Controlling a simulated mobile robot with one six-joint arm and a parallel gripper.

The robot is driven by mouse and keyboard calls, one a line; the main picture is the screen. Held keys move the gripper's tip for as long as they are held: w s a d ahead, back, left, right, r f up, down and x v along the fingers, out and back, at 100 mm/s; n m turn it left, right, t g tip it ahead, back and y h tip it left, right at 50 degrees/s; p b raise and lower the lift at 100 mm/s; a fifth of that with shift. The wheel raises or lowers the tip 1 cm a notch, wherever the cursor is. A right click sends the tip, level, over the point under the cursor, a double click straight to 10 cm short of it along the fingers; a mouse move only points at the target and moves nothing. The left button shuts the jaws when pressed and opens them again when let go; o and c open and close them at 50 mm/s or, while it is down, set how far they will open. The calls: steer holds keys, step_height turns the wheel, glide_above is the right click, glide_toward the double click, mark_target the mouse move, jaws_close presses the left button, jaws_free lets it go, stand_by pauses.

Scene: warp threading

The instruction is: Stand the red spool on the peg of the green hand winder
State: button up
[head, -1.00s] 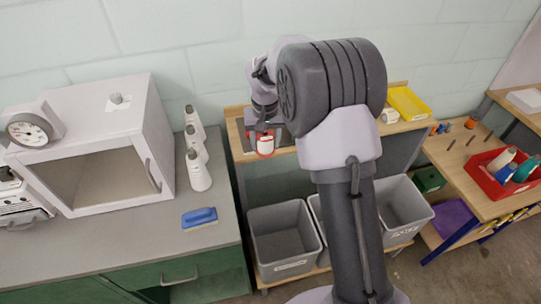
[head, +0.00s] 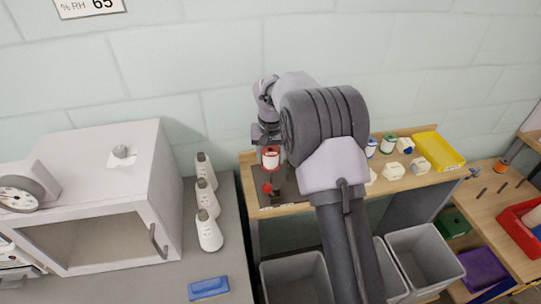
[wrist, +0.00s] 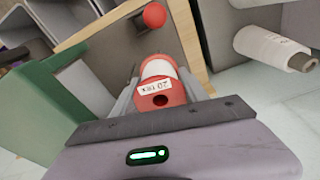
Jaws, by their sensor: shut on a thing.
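The red spool (head: 271,158) has red ends and a white band, and looks roughly upright in the head view. My gripper (head: 268,142) is shut on it and holds it above the shelf. In the wrist view the spool (wrist: 162,88) sits between the fingers, with a "20 tex" label and a dark hole in its near end. A red ball knob (head: 267,188) shows below it, over a dark plate; it also shows in the wrist view (wrist: 154,15). A green body (wrist: 45,105), seemingly the hand winder, stands beside the spool. I cannot make out the peg clearly.
White bottle-shaped cones (head: 208,231) stand left of the shelf, close to my gripper in the wrist view (wrist: 268,47). Small spools and white blocks (head: 394,171) and a yellow tray (head: 438,149) are to the right. Grey bins (head: 425,256) stand below.

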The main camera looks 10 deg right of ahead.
mark_target(271, 183)
steer(key=shift+f+b, duration=2.3)
steer(key=shift+f, duration=1.5)
steer(key=shift+f+b, duration=0.35)
steer(key=shift+f, duration=0.35)
steer(key=o, duration=1.5)
steer(key=shift+c, duration=0.2)
